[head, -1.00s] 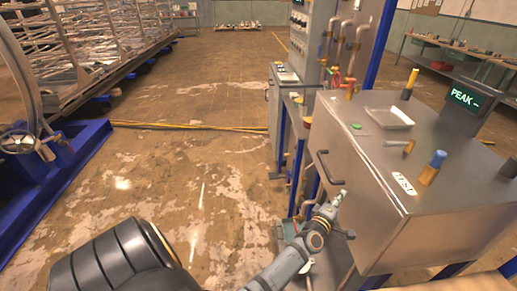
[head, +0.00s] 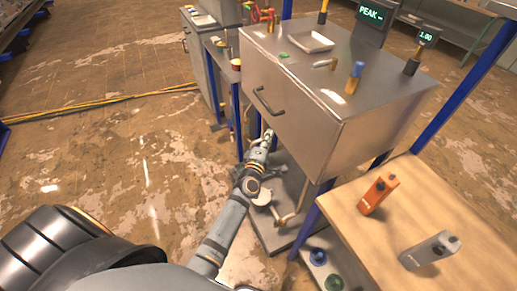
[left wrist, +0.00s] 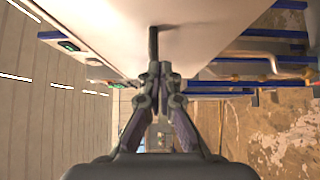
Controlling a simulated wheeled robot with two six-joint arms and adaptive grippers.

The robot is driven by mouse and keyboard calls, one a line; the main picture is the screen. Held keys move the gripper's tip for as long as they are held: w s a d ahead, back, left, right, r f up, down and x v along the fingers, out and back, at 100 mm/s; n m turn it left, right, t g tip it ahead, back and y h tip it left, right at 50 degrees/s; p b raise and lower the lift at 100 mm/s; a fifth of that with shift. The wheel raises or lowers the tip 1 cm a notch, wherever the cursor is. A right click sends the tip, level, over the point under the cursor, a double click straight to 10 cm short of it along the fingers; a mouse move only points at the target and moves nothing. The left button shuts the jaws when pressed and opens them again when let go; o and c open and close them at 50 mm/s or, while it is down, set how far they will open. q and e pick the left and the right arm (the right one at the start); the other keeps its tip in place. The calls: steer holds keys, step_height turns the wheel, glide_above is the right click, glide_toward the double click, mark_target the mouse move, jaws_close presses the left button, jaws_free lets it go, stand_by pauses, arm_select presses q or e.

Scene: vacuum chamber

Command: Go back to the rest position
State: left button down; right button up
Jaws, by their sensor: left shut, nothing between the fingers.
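My left gripper (head: 268,134) is shut and empty. In the head view it is in front of the steel cabinet (head: 290,107), just below the cabinet's dark handle (head: 262,102). In the left wrist view the gripper (left wrist: 154,72) has its fingertips together, with the dark handle (left wrist: 153,42) right beyond them in the picture. I cannot tell whether they touch it. My right gripper is in neither view.
On the cabinet top are a white tray (head: 309,40), a blue-topped piece (head: 354,76) and a PEAK display (head: 372,13). A wooden table (head: 385,240) at right holds an orange device (head: 378,193) and a grey device (head: 430,250). A yellow cable (head: 100,101) crosses the open floor at left.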

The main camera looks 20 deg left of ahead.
arm_select(q)
steer(key=s+b, duration=0.1)
steer(key=s, duration=0.4)
steer(key=s+d+f+m+g+h, duration=0.1)
steer(key=s+f+m+g, duration=0.25)
steer(key=f, duration=0.65)
steer(key=s+f+m+g, duration=0.2)
steer(key=s+f+m, duration=0.15)
steer(key=f, duration=0.65)
steer(key=s+d+f+m+g+h, duration=0.1)
steer(key=s+f+m+g, duration=0.2)
steer(key=f, duration=0.8)
steer(key=s+a+f+m+g, duration=0.2)
steer(key=s+f, duration=0.4)
steer(key=s, duration=0.5)
steer(key=s+a+f+m+g+y, duration=0.1)
steer(key=s+a+f+m+g, duration=0.2)
steer(key=s+f, duration=0.3)
steer(key=s+a+f+m+g, duration=0.3)
steer(key=s+f, duration=0.4)
steer(key=s, duration=1)
steer(key=shift+a+m+y, duration=0.3)
steer(key=shift+a+m, duration=0.35)
steer(key=shift+m, duration=0.05)
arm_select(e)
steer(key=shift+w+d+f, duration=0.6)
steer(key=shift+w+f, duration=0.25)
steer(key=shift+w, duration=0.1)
